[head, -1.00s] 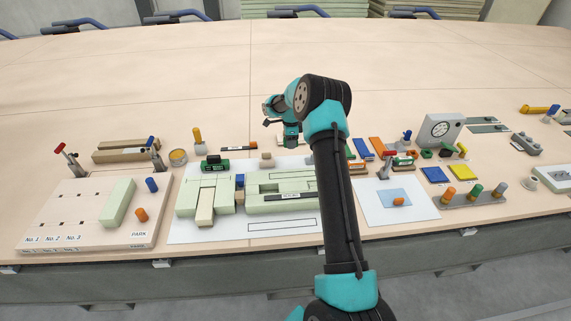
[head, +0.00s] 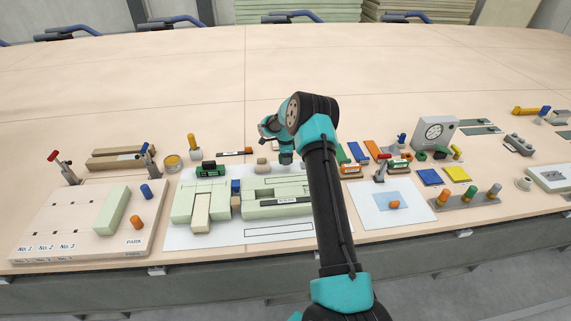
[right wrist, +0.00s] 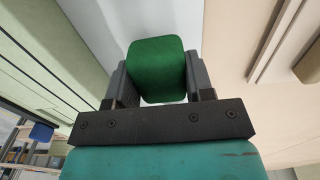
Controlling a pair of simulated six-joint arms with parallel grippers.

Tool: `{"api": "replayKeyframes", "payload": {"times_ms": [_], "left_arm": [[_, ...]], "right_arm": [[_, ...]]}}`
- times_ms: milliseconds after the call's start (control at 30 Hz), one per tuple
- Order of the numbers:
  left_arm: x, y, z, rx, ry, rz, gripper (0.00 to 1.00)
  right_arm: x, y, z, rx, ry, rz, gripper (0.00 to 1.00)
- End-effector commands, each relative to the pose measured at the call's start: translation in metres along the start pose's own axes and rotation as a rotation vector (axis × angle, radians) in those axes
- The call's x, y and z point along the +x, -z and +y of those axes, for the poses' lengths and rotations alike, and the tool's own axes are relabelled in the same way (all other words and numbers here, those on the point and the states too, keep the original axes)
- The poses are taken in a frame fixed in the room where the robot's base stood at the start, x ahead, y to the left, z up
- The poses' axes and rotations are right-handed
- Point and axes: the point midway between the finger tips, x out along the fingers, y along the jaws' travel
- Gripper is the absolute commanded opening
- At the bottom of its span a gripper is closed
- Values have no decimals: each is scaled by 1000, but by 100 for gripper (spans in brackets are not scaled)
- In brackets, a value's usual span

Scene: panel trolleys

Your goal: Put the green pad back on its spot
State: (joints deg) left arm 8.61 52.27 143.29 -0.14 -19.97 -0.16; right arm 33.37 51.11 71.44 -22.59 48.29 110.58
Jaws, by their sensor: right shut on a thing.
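My right gripper (head: 286,160) hangs low over the back edge of the white sheet with pale green blocks, beside a small tan block (head: 263,165). In the right wrist view my right gripper (right wrist: 158,80) is shut on the green pad (right wrist: 157,68), a rounded green piece between its two dark fingers. In the head view the pad is not clearly visible below the fingers. A blue pad (head: 429,177) and a yellow pad (head: 457,174) lie flat side by side at the right. I cannot tell which place is the green pad's spot. My left gripper is not in view.
A grey dial box (head: 435,133) and a grey rack of coloured pegs (head: 465,202) stand at the right. The table's far part is clear.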

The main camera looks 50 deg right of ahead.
Motion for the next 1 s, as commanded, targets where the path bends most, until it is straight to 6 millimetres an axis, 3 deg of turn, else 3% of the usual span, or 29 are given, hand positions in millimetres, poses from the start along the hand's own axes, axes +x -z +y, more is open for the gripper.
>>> {"api": "replayKeyframes", "payload": {"times_ms": [267, 667, 700, 1000], "left_arm": [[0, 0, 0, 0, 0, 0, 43], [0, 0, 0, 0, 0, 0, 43], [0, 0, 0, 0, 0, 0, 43], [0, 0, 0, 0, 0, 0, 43]], "right_arm": [[33, 0, 0, 0, -2, 1, 22], [37, 0, 0, 0, -2, 1, 22], [37, 0, 0, 0, -1, 1, 49], [37, 0, 0, 0, -1, 0, 74]]}}
